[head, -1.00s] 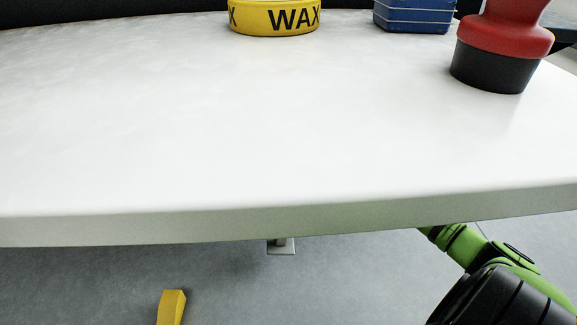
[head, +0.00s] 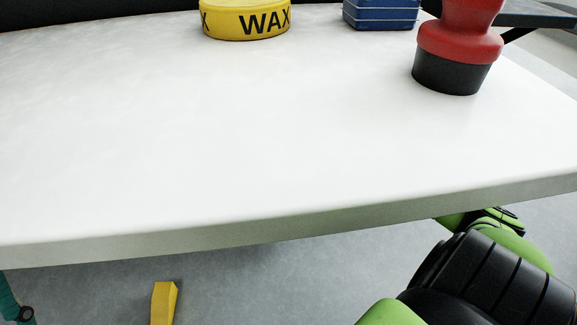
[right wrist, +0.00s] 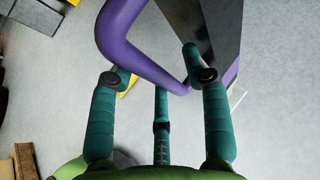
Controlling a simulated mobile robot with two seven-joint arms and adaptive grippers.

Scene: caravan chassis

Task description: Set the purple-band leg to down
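A bent purple bar (right wrist: 146,64) crosses the right wrist view beside a dark, flat-sided part (right wrist: 205,25). I cannot tell whether it belongs to the purple-band leg. My right gripper (right wrist: 157,66) has teal fingers spread apart. The bar runs across the fingertips, with the right fingertip overlapping the dark part; contact is unclear. In the head view my right gripper is hidden, and only green and black links of my right arm show at the lower right. A teal piece, seemingly a finger of my left gripper (head: 9,298), shows at the lower left edge; the rest is cut off.
A white tabletop (head: 230,130) fills the head view, holding a yellow wax tin (head: 245,20), a blue box (head: 381,13) and a red-and-black object (head: 455,50). Below its front edge a yellow post (head: 163,303) stands over grey floor. Boxes line the wrist view's left edge.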

